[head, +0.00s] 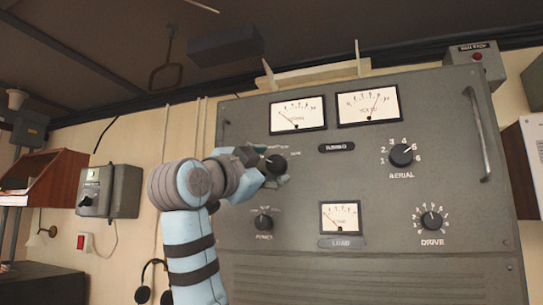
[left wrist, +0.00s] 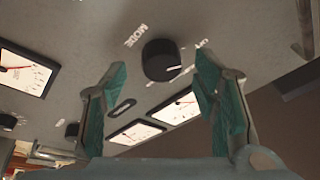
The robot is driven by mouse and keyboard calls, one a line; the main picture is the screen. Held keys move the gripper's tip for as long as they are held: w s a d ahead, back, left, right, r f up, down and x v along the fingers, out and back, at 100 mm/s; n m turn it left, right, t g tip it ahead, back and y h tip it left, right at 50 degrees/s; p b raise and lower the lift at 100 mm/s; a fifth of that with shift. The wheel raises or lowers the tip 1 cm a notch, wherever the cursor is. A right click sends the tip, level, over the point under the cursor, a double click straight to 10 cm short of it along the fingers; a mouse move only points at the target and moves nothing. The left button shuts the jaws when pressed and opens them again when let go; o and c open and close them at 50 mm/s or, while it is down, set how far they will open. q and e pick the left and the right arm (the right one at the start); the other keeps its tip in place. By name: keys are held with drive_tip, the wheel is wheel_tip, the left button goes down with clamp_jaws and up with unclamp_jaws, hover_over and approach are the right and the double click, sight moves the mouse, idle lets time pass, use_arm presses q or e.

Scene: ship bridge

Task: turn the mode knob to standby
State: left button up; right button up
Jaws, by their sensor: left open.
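The black round mode knob (head: 276,164) is on the grey cabinet's upper left. My left gripper (head: 272,166) is at it, partly covering the knob and the labels around it. In the left wrist view the knob (left wrist: 161,60) lies between the tips of my left gripper (left wrist: 160,66), with the word MODE beside it. The green-padded fingers are open, with a gap showing on both sides of the knob. A white pointer mark shows at the knob's edge. Which position it points to cannot be read clearly. My right gripper is not in view.
The power knob (head: 263,222) is just below the gripper. The aerial knob (head: 401,155) and drive knob (head: 431,220) are to the right. Meters (head: 298,114) are above, and a load meter (head: 340,216) is lower. A metal handle (head: 477,134) sticks out at the right.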

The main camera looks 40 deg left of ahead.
use_arm(q)
drive_tip(key=shift+x, duration=1)
drive_tip(key=shift+s, duration=0.35)
drive_tip(key=shift+c, duration=0.6)
drive_tip(key=c, duration=1.1)
drive_tip(key=shift+o, duration=0.2)
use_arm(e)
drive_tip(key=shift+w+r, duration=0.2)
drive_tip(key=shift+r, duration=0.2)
